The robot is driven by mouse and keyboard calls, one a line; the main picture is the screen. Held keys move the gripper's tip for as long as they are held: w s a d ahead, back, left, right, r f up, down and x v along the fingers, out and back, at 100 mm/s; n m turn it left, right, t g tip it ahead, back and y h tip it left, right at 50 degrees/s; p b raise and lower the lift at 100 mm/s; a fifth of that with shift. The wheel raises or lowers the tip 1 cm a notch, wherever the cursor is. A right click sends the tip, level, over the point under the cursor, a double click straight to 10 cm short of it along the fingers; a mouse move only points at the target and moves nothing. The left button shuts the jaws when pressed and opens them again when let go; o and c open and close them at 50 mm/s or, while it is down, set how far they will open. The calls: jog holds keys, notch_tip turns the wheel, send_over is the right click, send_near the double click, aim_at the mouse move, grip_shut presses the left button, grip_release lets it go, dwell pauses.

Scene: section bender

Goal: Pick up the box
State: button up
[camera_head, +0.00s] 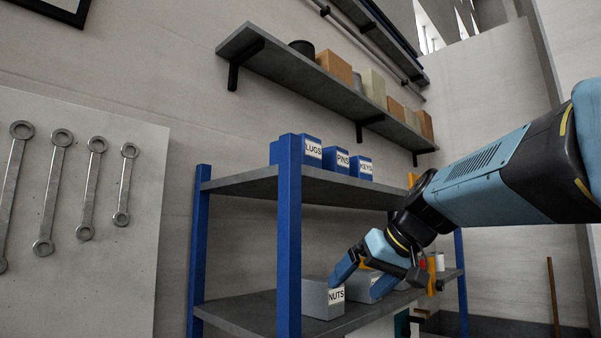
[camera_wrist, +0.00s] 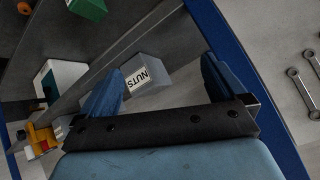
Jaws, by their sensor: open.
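A grey box labelled NUTS (camera_head: 314,298) sits on the lower shelf of a blue-posted rack, near its left front post. It also shows in the wrist view (camera_wrist: 158,74), between and beyond the fingers. My gripper (camera_head: 366,276) is open with nothing between its fingers. In the head view it is just right of the NUTS box and covers part of a second light box (camera_head: 358,289). In the wrist view the left finger (camera_wrist: 106,95) overlaps the box's labelled side; I cannot tell if they touch.
The blue rack post (camera_head: 289,235) stands close to the NUTS box. The upper rack shelf (camera_head: 240,184) holds blue boxes labelled LUGS, PINS and KEYS above my gripper. A wall shelf (camera_head: 290,72) with several blocks hangs higher. Wrenches (camera_head: 61,190) hang on a panel at left.

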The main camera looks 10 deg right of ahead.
jog(key=w+d+r+n+t+y, duration=0.1)
jog(key=w+d+r+t+y, duration=0.1)
jog(key=w+r, duration=0.45)
jog(key=w+d+r+n+t+y, duration=0.1)
jog(key=w+d+r+n+y, duration=0.15)
jog(key=r, duration=0.65)
jog(key=n+t+y, duration=0.2)
jog(key=n+t, duration=0.1)
send_near(345, 166)
jog(key=x, duration=0.8)
jog(key=shift+a, duration=0.15)
jog(key=shift+a+x, duration=0.25)
jog(key=shift+x, duration=2.9)
jog(key=shift+s, duration=0.2)
jog(key=c, duration=1.2)
